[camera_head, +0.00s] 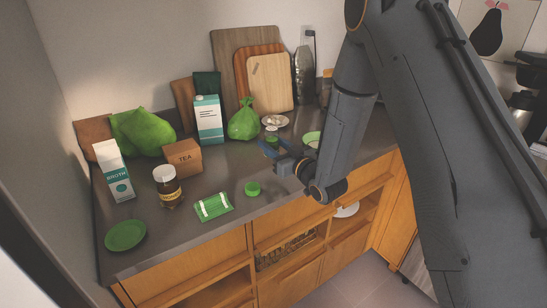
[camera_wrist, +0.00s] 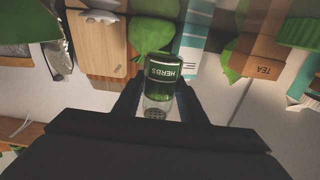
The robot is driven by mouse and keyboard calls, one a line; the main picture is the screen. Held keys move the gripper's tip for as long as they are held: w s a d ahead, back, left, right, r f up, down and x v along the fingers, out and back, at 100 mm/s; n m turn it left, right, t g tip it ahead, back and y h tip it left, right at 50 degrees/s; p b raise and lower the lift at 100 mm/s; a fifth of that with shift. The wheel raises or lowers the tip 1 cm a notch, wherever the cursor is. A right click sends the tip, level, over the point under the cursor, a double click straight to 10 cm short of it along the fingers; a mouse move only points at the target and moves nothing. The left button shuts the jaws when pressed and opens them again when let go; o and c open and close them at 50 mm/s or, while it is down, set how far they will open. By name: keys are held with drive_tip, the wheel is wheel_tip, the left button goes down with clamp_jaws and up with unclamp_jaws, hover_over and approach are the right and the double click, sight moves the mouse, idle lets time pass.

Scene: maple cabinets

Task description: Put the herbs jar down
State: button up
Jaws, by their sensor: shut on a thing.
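The herbs jar (camera_wrist: 160,75) is a small clear jar with green contents and a dark label reading HERBS. In the wrist view it appears upside down between the two dark fingers of my gripper (camera_wrist: 158,98). My gripper is shut on it. I cannot tell whether the jar touches the counter.
A green round item (camera_head: 252,188) and a green-white packet (camera_head: 213,207) lie near the front edge. A brown jar (camera_head: 167,188), tea box (camera_head: 183,158), broth carton (camera_head: 114,172) and green bag (camera_head: 243,122) stand left. A bowl (camera_head: 312,139) is right of my gripper. Bare counter lies between.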

drive_tip(key=shift+f+p, duration=0.65)
drive_tip(key=shift+f, duration=2.05)
drive_tip(key=shift+f, duration=0.15)
drive_tip(key=o, duration=1.2)
drive_tip(key=b+v, duration=0.4)
drive_tip(key=v, duration=0.7)
drive_tip(key=shift+w+d, duration=0.1)
drive_tip(key=shift+w, duration=0.05)
drive_tip(key=shift+s+d, duration=0.25)
drive_tip(key=shift+s, duration=0.25)
